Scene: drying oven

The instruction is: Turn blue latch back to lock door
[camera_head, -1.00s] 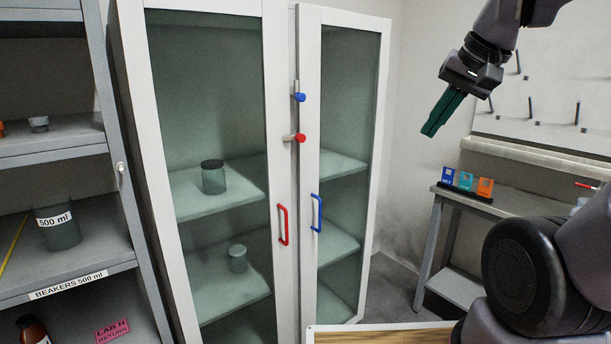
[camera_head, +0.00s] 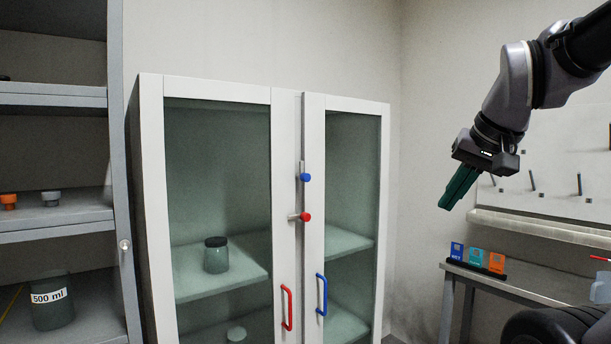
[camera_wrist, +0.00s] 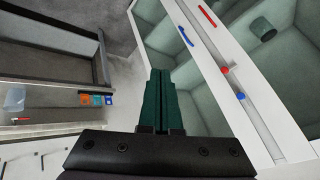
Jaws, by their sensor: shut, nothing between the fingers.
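The blue latch (camera_head: 305,177) is a blue knob on a pale bar at the meeting edge of the two cabinet doors. Its bar stands upright in the head view. The red latch (camera_head: 304,217) sits just below, its bar lying sideways. In the wrist view the blue latch (camera_wrist: 240,97) and red latch (camera_wrist: 225,71) show right of the fingers. My gripper (camera_head: 444,206) has dark green fingers, shut and empty, in the air right of the cabinet, apart from both latches.
The left door (camera_head: 218,140) has a red handle (camera_head: 286,307) and looks closed. A grey shelf (camera_head: 55,237) stands on the left. A bench (camera_head: 530,283) with coloured boxes (camera_head: 477,258) stands on the right under a pegboard. The air before the doors is clear.

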